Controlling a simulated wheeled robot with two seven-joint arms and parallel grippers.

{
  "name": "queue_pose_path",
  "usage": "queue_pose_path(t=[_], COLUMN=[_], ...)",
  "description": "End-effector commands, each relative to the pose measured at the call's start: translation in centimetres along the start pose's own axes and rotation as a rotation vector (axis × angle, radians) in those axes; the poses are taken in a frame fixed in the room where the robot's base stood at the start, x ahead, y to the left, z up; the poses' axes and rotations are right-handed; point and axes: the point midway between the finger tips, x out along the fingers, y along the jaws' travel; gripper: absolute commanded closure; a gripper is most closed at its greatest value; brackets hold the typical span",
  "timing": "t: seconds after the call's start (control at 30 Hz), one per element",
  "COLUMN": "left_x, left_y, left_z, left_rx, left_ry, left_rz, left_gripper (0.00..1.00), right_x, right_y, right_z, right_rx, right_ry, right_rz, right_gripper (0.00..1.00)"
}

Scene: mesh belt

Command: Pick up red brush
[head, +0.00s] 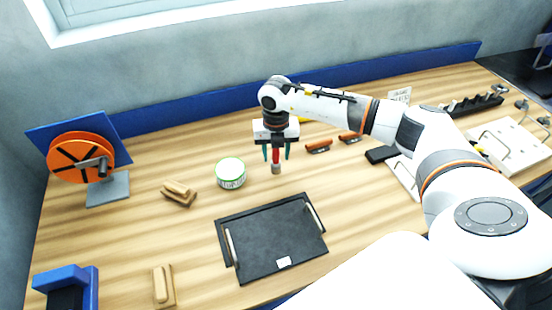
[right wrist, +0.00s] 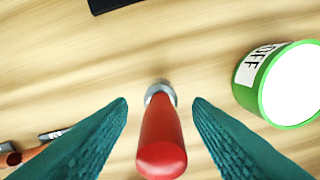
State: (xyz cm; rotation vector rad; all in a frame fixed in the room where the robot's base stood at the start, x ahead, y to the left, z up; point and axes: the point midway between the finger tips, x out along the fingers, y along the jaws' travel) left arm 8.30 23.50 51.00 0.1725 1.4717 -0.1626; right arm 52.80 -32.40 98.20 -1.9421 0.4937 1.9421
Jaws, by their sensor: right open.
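The red brush (right wrist: 162,137) stands upright on the table with its red handle up. In the head view its red handle (head: 276,156) shows below my right gripper (head: 276,153). My right gripper, with teal fingers, points down over the brush. In the right wrist view its two fingers (right wrist: 160,115) are apart, one on each side of the handle, with a visible gap on both sides. The brush's lower end is a grey metal collar; its bristles are hidden. My left gripper is not in view.
A white and green can (head: 230,173) stands left of the brush. A black tray (head: 270,240) with handles lies in front. Wooden blocks (head: 179,193) lie further left. Orange-handled tools (head: 319,146) lie to the right. An orange reel (head: 80,160) stands at far left.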

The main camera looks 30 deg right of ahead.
Motion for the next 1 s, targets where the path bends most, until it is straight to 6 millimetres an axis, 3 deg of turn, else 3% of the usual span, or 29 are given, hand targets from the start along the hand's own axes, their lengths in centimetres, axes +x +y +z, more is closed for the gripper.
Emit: queue_pose_path(t=[0.23,0.5,0.8,1.0], left_x=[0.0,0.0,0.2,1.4], left_y=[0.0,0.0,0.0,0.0], left_z=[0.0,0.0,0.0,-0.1], left_rx=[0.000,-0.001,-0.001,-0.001], left_ry=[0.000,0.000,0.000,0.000], left_rz=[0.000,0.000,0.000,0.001], left_gripper=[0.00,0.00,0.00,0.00], right_x=[0.2,0.2,-0.2,-3.1], right_y=[0.0,0.0,-0.1,-0.1], right_z=[0.0,0.0,-0.1,-0.2], right_rx=[-0.001,-0.001,-0.001,-0.002], right_ry=[0.001,0.001,0.003,0.007], right_rz=[0.000,0.000,-0.002,-0.005], right_gripper=[0.56,1.00,1.00,1.00])
